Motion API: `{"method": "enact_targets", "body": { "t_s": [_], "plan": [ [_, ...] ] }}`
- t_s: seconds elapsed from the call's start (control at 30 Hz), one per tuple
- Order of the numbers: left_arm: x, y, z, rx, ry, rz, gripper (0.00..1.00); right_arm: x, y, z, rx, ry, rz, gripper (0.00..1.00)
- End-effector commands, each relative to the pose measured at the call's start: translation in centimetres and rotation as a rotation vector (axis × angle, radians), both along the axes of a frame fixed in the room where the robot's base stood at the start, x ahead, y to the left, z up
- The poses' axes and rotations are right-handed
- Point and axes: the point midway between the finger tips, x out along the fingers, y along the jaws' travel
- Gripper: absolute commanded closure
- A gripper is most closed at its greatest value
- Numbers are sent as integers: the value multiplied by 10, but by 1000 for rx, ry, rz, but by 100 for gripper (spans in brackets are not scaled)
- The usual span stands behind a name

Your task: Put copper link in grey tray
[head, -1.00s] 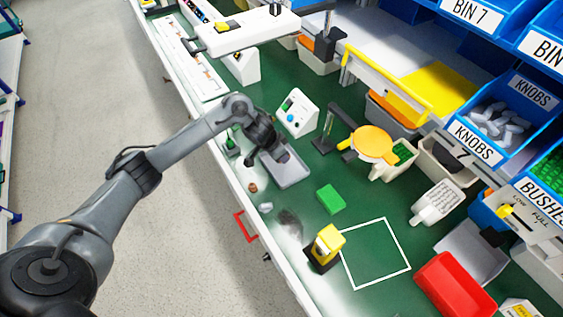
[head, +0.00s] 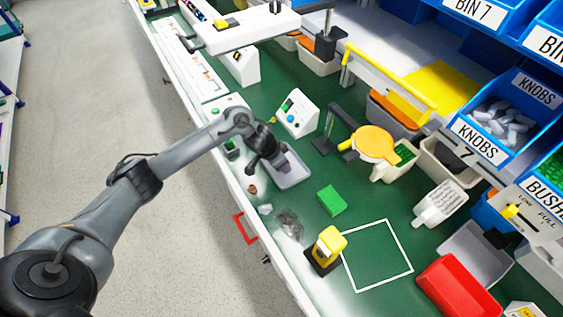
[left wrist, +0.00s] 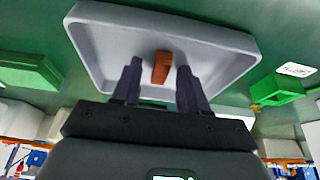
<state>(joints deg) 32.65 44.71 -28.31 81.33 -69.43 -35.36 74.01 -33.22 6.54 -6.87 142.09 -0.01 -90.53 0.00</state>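The copper link (left wrist: 161,67) shows in the left wrist view as a small orange-brown piece against the floor of the grey tray (left wrist: 225,45). It appears to lie in the tray, between and beyond my fingertips. My left gripper (left wrist: 160,76) has its two dark fingers spread apart, with a visible gap on both sides of the link. In the head view the grey tray (head: 293,175) is on the green bench, and my left gripper (head: 266,164) is over its left part. The link cannot be made out there. My right gripper is not in view.
A green block (head: 331,201) and a yellow device (head: 328,246) stand nearer the front. A white control box (head: 297,112) stands behind the tray. A small brown piece (head: 252,188) and clear bits (head: 265,209) lie near the bench edge. The white-outlined square (head: 377,255) is empty.

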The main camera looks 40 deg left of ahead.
Motion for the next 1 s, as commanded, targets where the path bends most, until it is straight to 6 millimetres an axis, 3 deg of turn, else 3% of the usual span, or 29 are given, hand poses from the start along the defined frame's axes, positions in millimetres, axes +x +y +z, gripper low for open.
{"method": "enact_targets", "body": {
  "t_s": [0.23, 0.37, 0.8, 1.0],
  "plan": [
    [0, 0, 2, 1, -1, 0, 57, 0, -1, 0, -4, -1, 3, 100],
    [-2, 1, 13, 1, -1, -1, 57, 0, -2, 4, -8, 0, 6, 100],
    [-30, 9, 83, 2, -2, -1, 57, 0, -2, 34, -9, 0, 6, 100],
    [-40, 12, 105, 2, -2, 0, 57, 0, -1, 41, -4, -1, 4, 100]
  ]
}}
